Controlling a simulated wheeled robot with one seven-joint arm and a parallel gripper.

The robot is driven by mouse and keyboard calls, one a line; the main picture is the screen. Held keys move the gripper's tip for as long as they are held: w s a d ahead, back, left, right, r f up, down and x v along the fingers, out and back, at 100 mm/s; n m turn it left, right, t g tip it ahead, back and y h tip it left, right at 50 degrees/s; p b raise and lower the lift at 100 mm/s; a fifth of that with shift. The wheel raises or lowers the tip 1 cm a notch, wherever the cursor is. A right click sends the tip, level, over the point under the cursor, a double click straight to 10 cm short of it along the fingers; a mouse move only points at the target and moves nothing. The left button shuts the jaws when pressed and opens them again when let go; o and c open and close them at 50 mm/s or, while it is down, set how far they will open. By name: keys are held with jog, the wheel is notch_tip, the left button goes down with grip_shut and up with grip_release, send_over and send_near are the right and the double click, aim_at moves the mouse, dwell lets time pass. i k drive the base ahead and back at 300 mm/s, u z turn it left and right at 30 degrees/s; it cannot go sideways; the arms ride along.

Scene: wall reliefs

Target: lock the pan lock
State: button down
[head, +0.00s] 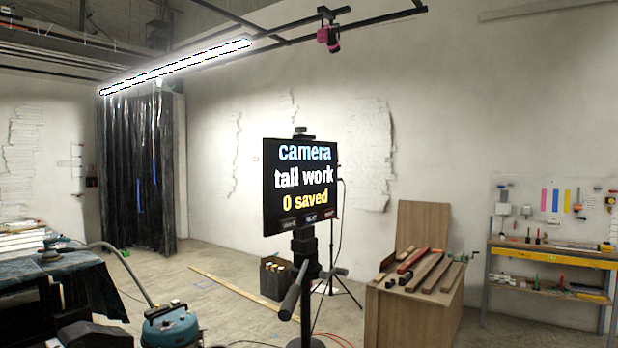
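A black stand (304,245) rises from the bottom edge near the middle and carries a dark screen (301,185). The screen reads "camera", "tall work" and "0 saved", with a row of small buttons below. A dark bar-shaped handle (290,299) slants down and left from the stand. A small dark part (339,271) juts out to the right of the stand's head. I cannot tell which part is the pan lock or whether it is locked. My gripper is not in view.
A wooden bench (413,312) with several bars on top stands right of the stand. A blue vacuum (172,327) with a hose is at lower left. A black bag (277,278) and light tripod (331,270) stand behind. Open floor (225,305) lies left of the stand.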

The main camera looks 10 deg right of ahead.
aim_at(323, 274)
jog(key=z, duration=1.7)
jog(key=i, duration=1.45)
jog(key=u, duration=4.25)
